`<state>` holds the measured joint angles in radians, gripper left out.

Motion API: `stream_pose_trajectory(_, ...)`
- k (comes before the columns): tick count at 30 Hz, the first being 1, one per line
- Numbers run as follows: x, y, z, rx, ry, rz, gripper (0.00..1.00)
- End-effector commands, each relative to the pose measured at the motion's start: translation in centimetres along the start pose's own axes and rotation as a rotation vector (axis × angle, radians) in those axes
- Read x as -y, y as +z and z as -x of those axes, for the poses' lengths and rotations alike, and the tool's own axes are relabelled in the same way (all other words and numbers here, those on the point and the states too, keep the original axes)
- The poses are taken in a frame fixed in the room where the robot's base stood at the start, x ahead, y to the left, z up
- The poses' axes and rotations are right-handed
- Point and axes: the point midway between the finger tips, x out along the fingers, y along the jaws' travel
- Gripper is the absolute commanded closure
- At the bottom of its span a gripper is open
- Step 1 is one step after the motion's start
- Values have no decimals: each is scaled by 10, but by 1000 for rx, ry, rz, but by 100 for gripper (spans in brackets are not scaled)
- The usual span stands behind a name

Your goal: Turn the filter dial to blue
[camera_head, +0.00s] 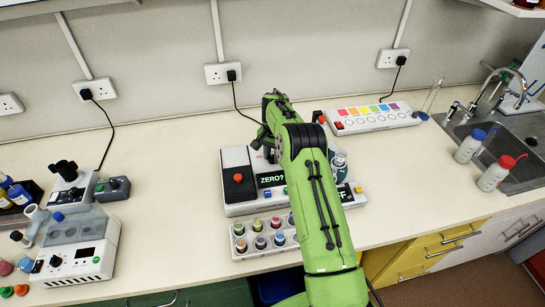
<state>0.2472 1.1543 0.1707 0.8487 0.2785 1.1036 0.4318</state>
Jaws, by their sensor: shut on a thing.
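A white and dark-grey instrument (238,172) stands mid-bench, with a red knob (238,178) on its left part. Its lit display (271,180) reads "ZERO?". A second lit label (344,193), partly covered by my arm, shows "FF". My green arm crosses in front of the instrument. My gripper (260,143) shows only in part at the instrument's back edge, beside my wrist. It is shut, apparently on the filter dial, which is hidden behind my arm. I cannot read the dial's setting.
A rack of coloured vials (262,243) stands close in front of the instrument. A colour strip panel (371,119) lies behind it to the right. Wash bottles (493,174) stand by the sink (515,150). A microscope (72,185) and white device (75,252) stand left; bench between is clear.

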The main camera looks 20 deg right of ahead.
Motion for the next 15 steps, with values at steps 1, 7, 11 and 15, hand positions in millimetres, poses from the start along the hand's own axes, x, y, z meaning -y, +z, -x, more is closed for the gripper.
stream_pose_trajectory(1,1,0,-1,-4,-3,-43,100)
stream_pose_trajectory(7,1,0,0,-12,-3,-233,100)
stream_pose_trajectory(11,1,0,0,-16,-3,-356,100)
stream_pose_trajectory(15,2,0,0,-22,-3,-488,100)
